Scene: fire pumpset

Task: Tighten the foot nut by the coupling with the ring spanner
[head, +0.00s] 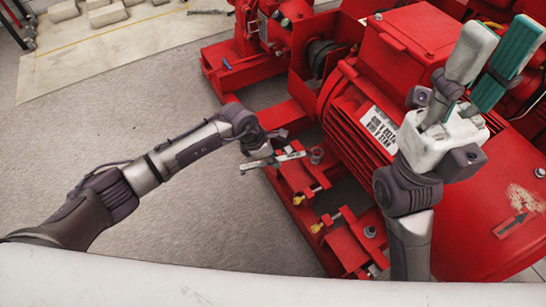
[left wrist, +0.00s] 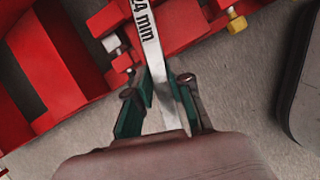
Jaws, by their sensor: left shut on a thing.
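The ring spanner (head: 287,158), a bright steel bar, lies across my left gripper (head: 262,155) in the head view. In the left wrist view its shank (left wrist: 149,45) reads "24 mm", and my left gripper's green-padded fingers (left wrist: 160,100) are shut on it. Its far end points right to the motor foot, beside a small round reddish part (head: 316,155); I cannot tell if this is the ring or the foot nut. Whether the ring sits around the nut is not clear. My right gripper (head: 496,45) is raised over the motor, fingers apart and empty.
The red motor (head: 372,105) fills the right, with the coupling (head: 322,55) behind. Brass-coloured adjusting bolts (head: 307,196) stick out along the red base frame. Another foot nut (head: 370,231) shows nearer. The grey floor (head: 130,110) at left is free.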

